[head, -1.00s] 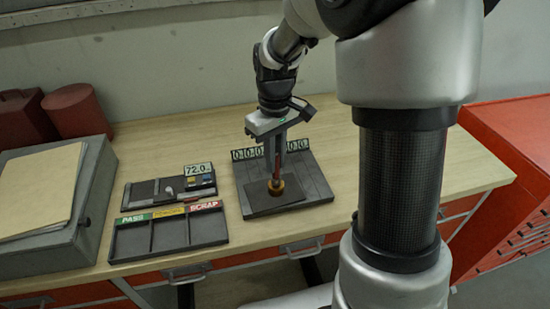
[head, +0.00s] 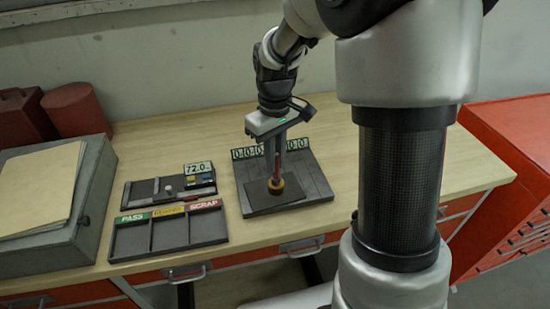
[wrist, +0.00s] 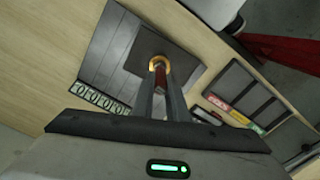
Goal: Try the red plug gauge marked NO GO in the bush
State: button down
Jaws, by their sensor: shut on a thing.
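My gripper (head: 277,160) points down over the dark fixture plate and is shut on the red plug gauge (head: 276,172). The gauge also shows between the fingers in the wrist view (wrist: 160,74). The brass-coloured bush (head: 276,187) stands on a dark pad on the plate, and its ring also shows in the wrist view (wrist: 158,61). The gauge is upright, with its lower end at the bush's mouth. I cannot tell how far, if at all, it is inside the bore. The NO GO marking is not legible.
A tray marked PASS and SCRAP (head: 168,236) lies left of the fixture plate (head: 312,178). Behind it is a gauge holder (head: 150,190) with a 72.0 label. A grey box with a folder (head: 75,235) stands far left. Bare table lies right of the plate.

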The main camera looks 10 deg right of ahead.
jog(key=shift+r+p, duration=0.4)
jog(key=shift+r, duration=0.1)
dwell(0.4)
jog(key=shift+r+p, duration=0.3)
jog(key=shift+r, duration=0.05)
jog(key=shift+r, duration=0.1)
jog(key=shift+r+p, duration=1.95)
jog(key=shift+r, duration=0.5)
jog(key=shift+f, duration=0.1)
